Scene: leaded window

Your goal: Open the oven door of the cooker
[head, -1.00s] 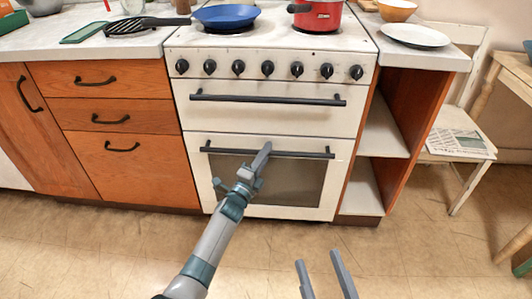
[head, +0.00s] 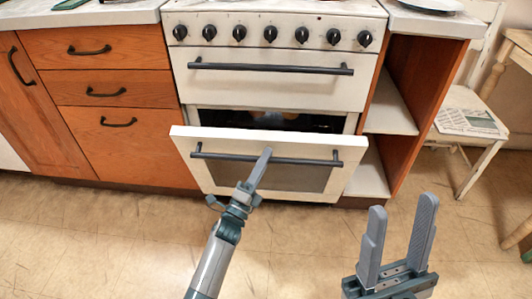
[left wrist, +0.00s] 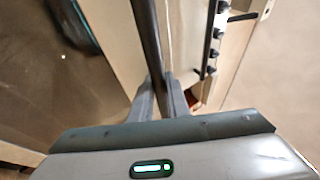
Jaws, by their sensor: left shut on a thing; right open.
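The white cooker (head: 275,87) stands between wooden cabinets. Its oven door (head: 225,136) is partly open, its top edge tilted out toward me, and a dark gap with the oven inside shows above it. The black door handle (head: 312,161) runs across the door's upper part. My left gripper (head: 262,165) is shut on this handle near its middle. In the left wrist view the dark handle bar (left wrist: 147,45) passes between the fingers (left wrist: 158,95). My right gripper (head: 399,235) is open and empty, low at the right, apart from the cooker.
Above the oven door is a second panel with its own black handle (head: 270,68), and a row of knobs (head: 270,33). Wooden drawers (head: 115,90) are on the left. An open shelf (head: 390,110) and a chair with a newspaper (head: 470,122) are on the right. The floor in front is clear.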

